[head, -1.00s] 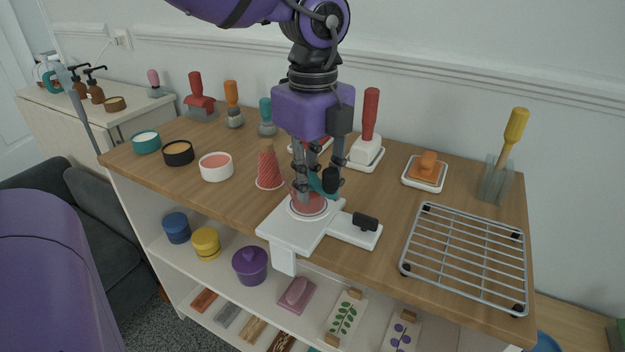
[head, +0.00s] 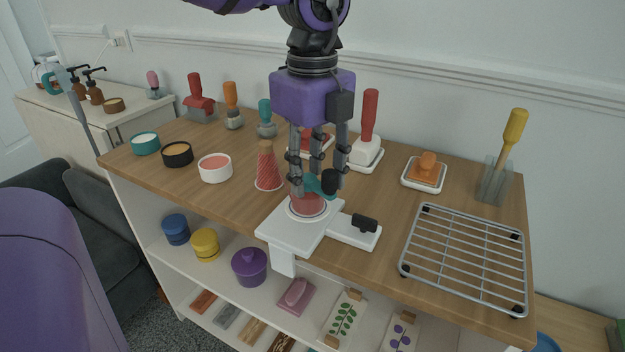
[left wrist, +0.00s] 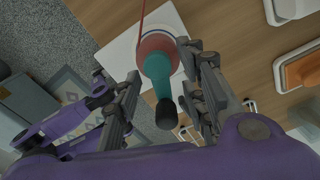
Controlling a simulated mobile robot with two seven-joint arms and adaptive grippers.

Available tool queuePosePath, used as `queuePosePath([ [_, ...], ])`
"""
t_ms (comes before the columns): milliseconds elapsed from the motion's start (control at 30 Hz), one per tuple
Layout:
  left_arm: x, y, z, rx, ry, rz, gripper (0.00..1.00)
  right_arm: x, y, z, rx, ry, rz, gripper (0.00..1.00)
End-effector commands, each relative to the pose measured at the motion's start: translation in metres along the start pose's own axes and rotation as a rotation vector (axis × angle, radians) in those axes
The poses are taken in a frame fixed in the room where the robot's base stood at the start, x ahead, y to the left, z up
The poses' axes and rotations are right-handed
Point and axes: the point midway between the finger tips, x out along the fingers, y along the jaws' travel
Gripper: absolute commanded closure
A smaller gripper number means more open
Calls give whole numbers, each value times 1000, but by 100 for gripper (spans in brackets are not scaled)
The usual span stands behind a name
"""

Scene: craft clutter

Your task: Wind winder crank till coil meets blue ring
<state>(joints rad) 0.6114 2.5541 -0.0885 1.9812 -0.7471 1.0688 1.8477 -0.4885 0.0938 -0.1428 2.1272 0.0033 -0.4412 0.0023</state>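The winder has a white base (head: 290,229) at the table's front edge, with a side arm ending in a black knob (head: 365,222). Its red coil (head: 307,204) sits on a pale round plate under the teal crank (head: 313,184). The crank has a black handle (head: 329,181), also in the left wrist view (left wrist: 166,114). That view shows a thin blue ring (left wrist: 181,27) on the plate; a pale gap seems to separate it from the coil. My left gripper (head: 318,186) is open above the crank, fingers spread around the handle.
A red yarn cone (head: 267,168) stands left of the winder. A wire rack (head: 465,257) lies to the right. Several bowls, brushes and stamps stand along the left and back of the table. Bare wood lies between winder and rack.

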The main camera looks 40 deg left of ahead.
Motion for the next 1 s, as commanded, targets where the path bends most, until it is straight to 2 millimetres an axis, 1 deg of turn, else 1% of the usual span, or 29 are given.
queuePosePath([
  [33, -12, -1, 0, 0, 0, -5, 62, 0, 0, 0, 0, 0, 0, 100],
  [200, -49, -1, 0, -1, 1, -6, 62, 0, 0, 0, -1, 0, -1, 100],
  [300, -69, -1, 0, -1, 1, -5, 62, 0, 0, 0, -1, 0, -1, 100],
  [400, -84, -1, 0, 0, 0, -3, 62, 0, 0, 0, -1, 0, -1, 100],
  [500, -94, 0, 0, 0, 1, -2, 62, 0, 0, 0, -1, 0, -1, 100],
  [600, -99, 0, 0, 0, 1, 0, 62, 0, 0, 0, -1, 0, -1, 100],
  [933, -102, 0, 0, 0, 1, -3, 62, -1, 0, -1, -1, 1, -1, 100],
  [967, -106, 0, -1, 1, 1, -10, 62, -2, 0, -2, -1, 2, -1, 100],
  [1000, -115, 1, -2, 4, 6, -25, 62, -5, 0, -4, -1, 5, -1, 100],
])
